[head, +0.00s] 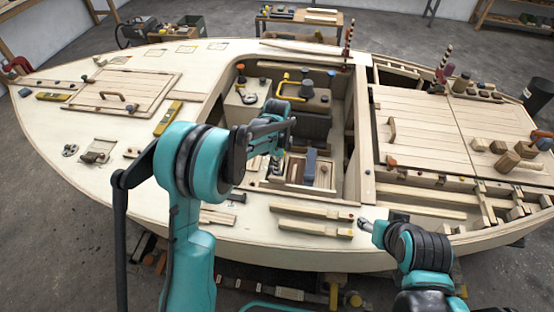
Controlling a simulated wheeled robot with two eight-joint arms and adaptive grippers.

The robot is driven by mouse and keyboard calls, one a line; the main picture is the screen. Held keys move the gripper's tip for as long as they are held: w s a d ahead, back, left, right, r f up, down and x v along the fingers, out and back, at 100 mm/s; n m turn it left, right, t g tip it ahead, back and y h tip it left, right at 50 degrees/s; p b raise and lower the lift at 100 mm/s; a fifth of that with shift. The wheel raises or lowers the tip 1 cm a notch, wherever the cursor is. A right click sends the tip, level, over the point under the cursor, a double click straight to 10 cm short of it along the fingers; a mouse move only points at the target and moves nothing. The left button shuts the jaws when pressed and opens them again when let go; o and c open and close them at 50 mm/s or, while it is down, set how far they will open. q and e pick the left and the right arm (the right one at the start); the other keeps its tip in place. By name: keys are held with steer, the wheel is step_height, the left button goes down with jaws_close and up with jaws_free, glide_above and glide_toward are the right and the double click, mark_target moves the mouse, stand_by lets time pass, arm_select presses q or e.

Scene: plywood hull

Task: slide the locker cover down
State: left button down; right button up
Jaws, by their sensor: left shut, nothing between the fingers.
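My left gripper (275,166) is shut and empty over the open cockpit well, pointing down near its front side. My teal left arm hides part of the well's left side. A planked wooden panel (415,115) with a wooden bar handle (392,130) lies on the deck right of the well; it may be the locker cover, but I cannot tell for sure. My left gripper is well apart from this panel. My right gripper (366,225) is low at the front deck edge; its fingers are too small to read.
Wooden strips (313,212) lie on the front deck. Wood blocks (508,160) sit at the far right.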

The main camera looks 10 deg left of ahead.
mark_target(277, 177)
arm_select(q)
steer(key=shift+f+b, duration=0.55)
steer(key=shift+f, duration=1.35)
